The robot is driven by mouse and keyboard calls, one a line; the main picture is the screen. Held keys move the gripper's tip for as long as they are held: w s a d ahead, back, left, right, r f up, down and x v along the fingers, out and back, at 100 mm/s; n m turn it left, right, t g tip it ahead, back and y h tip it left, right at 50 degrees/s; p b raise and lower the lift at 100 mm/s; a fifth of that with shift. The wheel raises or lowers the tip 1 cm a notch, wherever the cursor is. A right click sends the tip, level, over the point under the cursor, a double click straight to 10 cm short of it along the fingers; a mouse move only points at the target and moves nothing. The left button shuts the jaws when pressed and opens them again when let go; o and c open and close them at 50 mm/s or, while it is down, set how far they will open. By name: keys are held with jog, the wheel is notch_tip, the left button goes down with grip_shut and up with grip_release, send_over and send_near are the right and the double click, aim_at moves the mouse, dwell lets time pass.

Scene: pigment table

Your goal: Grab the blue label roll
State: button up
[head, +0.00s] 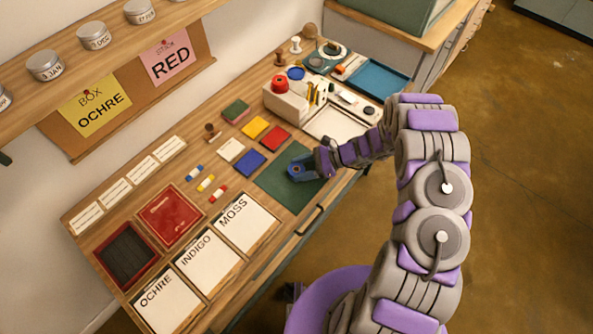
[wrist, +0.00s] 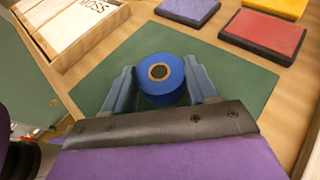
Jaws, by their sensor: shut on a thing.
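The blue label roll (wrist: 161,80) has a tan core with a dark centre and sits between my two gripper fingers in the wrist view. My gripper (wrist: 163,92) is shut on it, one blue-grey finger on each side. In the head view my gripper (head: 297,170) is over the green mat (head: 283,193), and the roll is mostly covered by the fingers there. The green mat (wrist: 235,88) lies under the roll in the wrist view. I cannot tell whether the roll touches the mat.
Blue (head: 249,163), red (head: 275,138) and yellow (head: 255,127) pads lie behind the mat. A white holder (head: 287,103) with a red roll stands farther back. A blue tray (head: 377,78) is at the far end.

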jog(key=c, duration=0.5)
jog(key=shift+o, duration=0.2)
jog(key=shift+r, duration=0.15)
